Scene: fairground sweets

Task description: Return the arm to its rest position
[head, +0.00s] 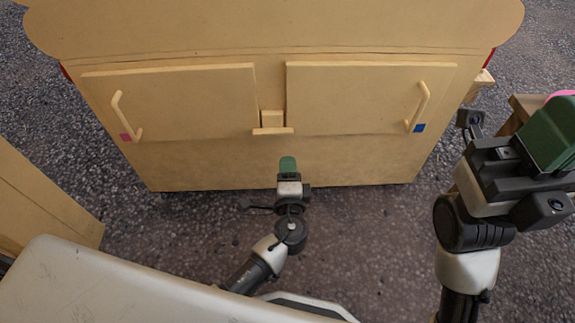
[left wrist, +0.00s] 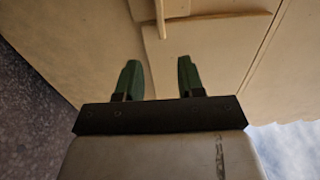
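My left gripper (head: 288,164) is in the middle of the head view, in front of the lower front of a wooden stall (head: 270,162) and below its doors. In the left wrist view my left gripper (left wrist: 158,75) has its two green fingers apart with nothing between them. My right gripper (head: 550,135) is raised at the right edge of the head view. Its green fingertips run towards the frame edge, and the gap between them cannot be made out.
The stall has a left door (head: 180,103) with a pink mark and a right door (head: 360,98) with a blue mark, both seemingly closed. A small wooden block and ledge (head: 272,130) sit between them. A wooden piece (head: 40,200) stands at left. Dark floor (head: 370,235) is clear.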

